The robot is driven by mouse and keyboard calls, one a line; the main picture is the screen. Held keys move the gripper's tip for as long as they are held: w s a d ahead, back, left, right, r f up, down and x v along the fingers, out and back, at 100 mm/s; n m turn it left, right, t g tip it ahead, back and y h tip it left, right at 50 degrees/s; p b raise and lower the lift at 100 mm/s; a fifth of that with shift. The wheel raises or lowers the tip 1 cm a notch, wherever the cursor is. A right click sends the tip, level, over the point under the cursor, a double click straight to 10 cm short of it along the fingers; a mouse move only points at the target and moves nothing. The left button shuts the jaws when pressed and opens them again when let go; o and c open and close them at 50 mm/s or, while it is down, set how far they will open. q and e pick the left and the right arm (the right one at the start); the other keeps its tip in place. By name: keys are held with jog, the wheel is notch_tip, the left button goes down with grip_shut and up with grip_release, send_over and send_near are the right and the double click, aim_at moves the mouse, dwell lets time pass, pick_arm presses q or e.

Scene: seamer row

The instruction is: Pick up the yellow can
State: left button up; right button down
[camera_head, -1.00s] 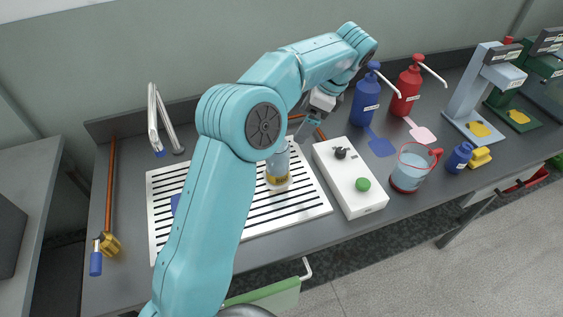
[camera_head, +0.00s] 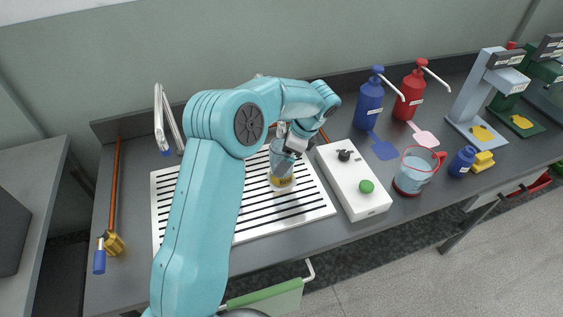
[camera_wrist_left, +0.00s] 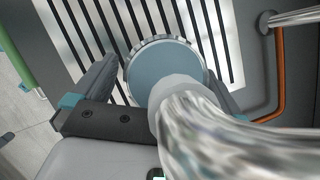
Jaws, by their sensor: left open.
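A clear or blue-grey cylinder with a yellow lower part, seemingly the yellow can (camera_head: 283,182), stands upright on the white striped mat (camera_head: 318,203). My left gripper (camera_head: 285,163) is at its upper part and hides some of it. In the left wrist view the can's round blue-grey top (camera_wrist_left: 160,66), with a ridged rim, lies between the two spread fingers of my left gripper (camera_wrist_left: 158,72). I cannot tell whether a finger touches it. My right gripper is not in view.
A white box (camera_head: 349,182) with a green button stands close right of the can. A jug with a red handle (camera_head: 412,172), blue (camera_head: 369,107) and red (camera_head: 411,92) pump bottles stand further right. A chrome pipe (camera_wrist_left: 205,135) crosses the wrist view near the can.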

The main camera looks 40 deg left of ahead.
pick_arm(q)
jog(key=shift+w, duration=0.1)
jog(key=c, duration=1.4)
jog(key=shift+c, duration=0.2)
jog(key=shift+r+p, duration=0.35)
jog(key=shift+s+d, duration=0.2)
jog(key=shift+d, duration=0.2)
jog(key=shift+s+d, duration=0.1)
jog(key=shift+d, duration=0.1)
